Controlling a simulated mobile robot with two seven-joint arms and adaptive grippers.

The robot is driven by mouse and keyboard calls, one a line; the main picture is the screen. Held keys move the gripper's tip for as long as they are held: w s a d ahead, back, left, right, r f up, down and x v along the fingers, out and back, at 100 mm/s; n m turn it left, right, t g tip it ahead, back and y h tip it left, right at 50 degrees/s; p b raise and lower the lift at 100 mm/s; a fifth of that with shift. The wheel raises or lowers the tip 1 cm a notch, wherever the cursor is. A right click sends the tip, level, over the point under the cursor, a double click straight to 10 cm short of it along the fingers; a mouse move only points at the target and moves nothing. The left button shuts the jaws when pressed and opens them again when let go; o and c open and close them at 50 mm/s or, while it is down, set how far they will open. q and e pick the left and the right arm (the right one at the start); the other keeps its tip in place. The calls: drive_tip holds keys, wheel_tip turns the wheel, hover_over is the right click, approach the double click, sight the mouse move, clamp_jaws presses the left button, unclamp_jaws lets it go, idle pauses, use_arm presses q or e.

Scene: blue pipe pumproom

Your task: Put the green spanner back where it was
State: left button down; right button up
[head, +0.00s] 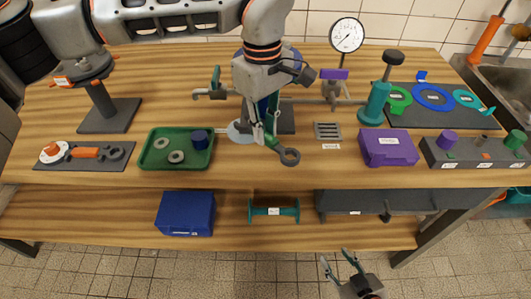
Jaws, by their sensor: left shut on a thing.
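The green spanner (288,155) has a green handle and a dark grey ring end. It hangs tilted at my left gripper (263,136), with the ring end toward the lower right, near the table's front edge. My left gripper is shut on its handle, and the fingers hide part of it. I cannot tell whether the ring end touches the wooden top. My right gripper (340,267) is open and empty, low in front of the bench over the tiled floor.
A green tray (148,160) with rings and a blue cup lies left of the spanner. A small grey grate (327,130) and a purple box (388,148) lie to its right. Behind stand a pipe assembly with a gauge (346,35). A dark board (60,164) lies far left.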

sight(265, 159)
use_arm(q)
wheel_tip(265, 159, down, 3)
drive_tip(key=shift+r, duration=0.1)
drive_tip(key=shift+f, duration=1.85)
drive_tip(key=shift+f, duration=0.1)
drive_tip(key=c, duration=1.9)
unclamp_jaws()
drive_tip(key=r, duration=1.2)
drive_tip(key=shift+w+a+r, duration=0.1)
drive_tip(key=shift+w+a, duration=0.05)
drive_tip(key=shift+a, duration=0.05)
